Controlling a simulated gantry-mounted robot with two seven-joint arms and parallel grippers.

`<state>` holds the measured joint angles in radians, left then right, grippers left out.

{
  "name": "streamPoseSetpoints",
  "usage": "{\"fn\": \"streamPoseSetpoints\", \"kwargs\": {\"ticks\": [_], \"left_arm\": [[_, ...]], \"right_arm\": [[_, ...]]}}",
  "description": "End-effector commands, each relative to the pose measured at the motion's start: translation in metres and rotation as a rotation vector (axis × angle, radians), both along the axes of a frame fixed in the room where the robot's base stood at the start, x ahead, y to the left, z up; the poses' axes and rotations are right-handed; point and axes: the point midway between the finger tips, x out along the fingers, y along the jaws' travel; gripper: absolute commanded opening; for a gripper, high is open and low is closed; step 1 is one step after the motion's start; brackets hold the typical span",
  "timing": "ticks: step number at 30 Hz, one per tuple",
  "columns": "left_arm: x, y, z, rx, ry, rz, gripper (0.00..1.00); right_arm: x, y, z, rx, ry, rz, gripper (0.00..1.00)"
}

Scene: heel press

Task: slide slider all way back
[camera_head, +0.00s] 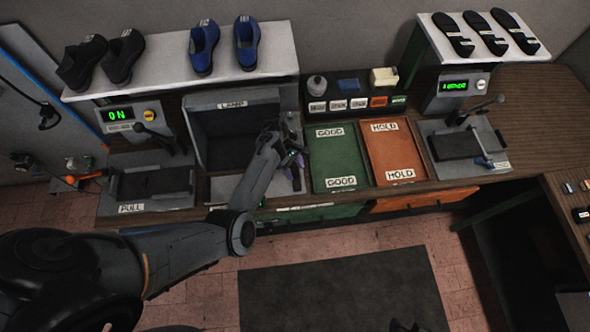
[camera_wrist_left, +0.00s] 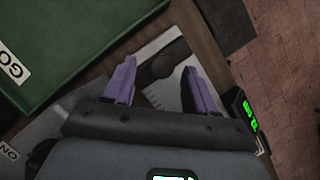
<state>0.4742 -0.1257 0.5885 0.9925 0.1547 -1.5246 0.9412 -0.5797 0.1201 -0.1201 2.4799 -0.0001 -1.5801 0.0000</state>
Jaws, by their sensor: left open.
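My left gripper (camera_head: 296,176) reaches over the bench between the lamp box (camera_head: 239,141) and the green tray (camera_head: 338,157). In the left wrist view its two purple fingers (camera_wrist_left: 163,88) are apart, with nothing held between them. My right gripper does not show clearly.
The green GOOD tray's rim is close to my left gripper. An orange HOLD tray (camera_head: 393,150) is to its right. Presses stand at the left (camera_head: 150,183) and right (camera_head: 455,146). Shoes sit on the shelf (camera_head: 270,66) behind. Floor in front holds a dark mat (camera_head: 340,290).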

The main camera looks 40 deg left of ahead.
Motion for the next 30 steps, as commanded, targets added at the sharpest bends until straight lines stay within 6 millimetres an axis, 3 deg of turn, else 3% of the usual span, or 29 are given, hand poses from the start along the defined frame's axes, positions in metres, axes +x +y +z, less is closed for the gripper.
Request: {"fn": "streamPoseSetpoints", "kwargs": {"ticks": [15,21,30], "left_arm": [[0.001,0.031,0.074,0.001,-0.002,0.0,0.56],[0.0,0.035,0.086,0.0,-0.001,0.0,0.56],[0.0,0.035,0.087,0.0,0.0,0.0,0.56]], "right_arm": [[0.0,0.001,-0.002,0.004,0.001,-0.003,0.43],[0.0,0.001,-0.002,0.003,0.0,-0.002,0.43],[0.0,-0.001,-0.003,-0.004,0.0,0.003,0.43]]}}
